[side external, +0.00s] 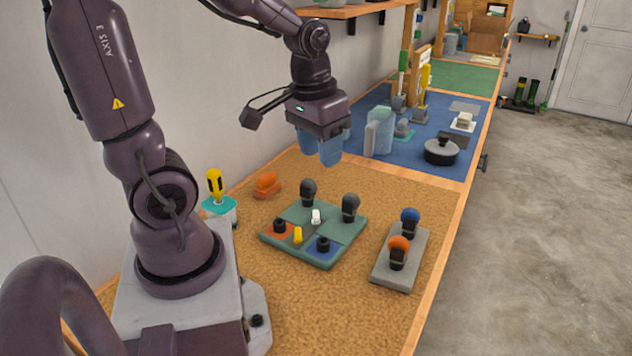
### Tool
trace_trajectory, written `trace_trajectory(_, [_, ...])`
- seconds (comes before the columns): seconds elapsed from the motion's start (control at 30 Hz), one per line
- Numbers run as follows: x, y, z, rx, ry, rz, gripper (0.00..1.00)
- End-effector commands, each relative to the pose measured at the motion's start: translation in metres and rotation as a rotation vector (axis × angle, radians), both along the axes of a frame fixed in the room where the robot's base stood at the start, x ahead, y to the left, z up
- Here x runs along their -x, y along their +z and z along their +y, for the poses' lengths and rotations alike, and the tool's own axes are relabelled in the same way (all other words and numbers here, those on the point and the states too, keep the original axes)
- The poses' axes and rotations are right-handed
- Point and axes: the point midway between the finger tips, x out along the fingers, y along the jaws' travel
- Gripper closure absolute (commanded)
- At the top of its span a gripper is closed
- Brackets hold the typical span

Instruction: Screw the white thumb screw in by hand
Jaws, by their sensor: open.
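The white thumb screw (316,216) stands upright near the middle of a green board (345,233) on the cork-coloured bench top. A yellow thumb screw (298,235) stands in front of it on the same board. I cannot tell how deep either screw sits. My gripper (329,158) hangs above and behind the board, well clear of the white screw, with its blue fingers pointing down. It is open, and nothing shows between the fingers.
Black knobs (308,192) (350,207) stand on the board beside the screws. A grey block (384,266) with blue-topped and orange-topped knobs lies to the right. A yellow-handled screwdriver (215,185) stands left. A pitcher (380,131) and black pot (441,151) stand on the blue mat behind.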

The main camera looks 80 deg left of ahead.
Motion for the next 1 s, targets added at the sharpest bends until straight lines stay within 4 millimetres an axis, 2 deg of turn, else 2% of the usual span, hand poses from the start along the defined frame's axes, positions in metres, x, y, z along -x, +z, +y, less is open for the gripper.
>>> trace_trajectory(0.03, [-0.004, -0.016, 0.015, 0.022, 0.077, 0.046, 0.6])
trace_trajectory(0.3, [-0.011, -0.103, 0.09, 0.098, 0.507, 0.186, 0.6])
trace_trajectory(0.4, [-0.011, -0.133, 0.112, 0.107, 0.652, 0.204, 0.6])
trace_trajectory(0.5, [-0.015, -0.153, 0.129, 0.102, 0.774, 0.191, 0.6])
trace_trajectory(0.6, [-0.031, -0.151, 0.141, 0.083, 0.871, 0.114, 0.6])
trace_trajectory(0.77, [-0.032, -0.154, 0.141, 0.082, 0.909, 0.103, 0.6])
trace_trajectory(1.0, [-0.031, -0.17, 0.141, 0.082, 0.907, 0.106, 0.6])
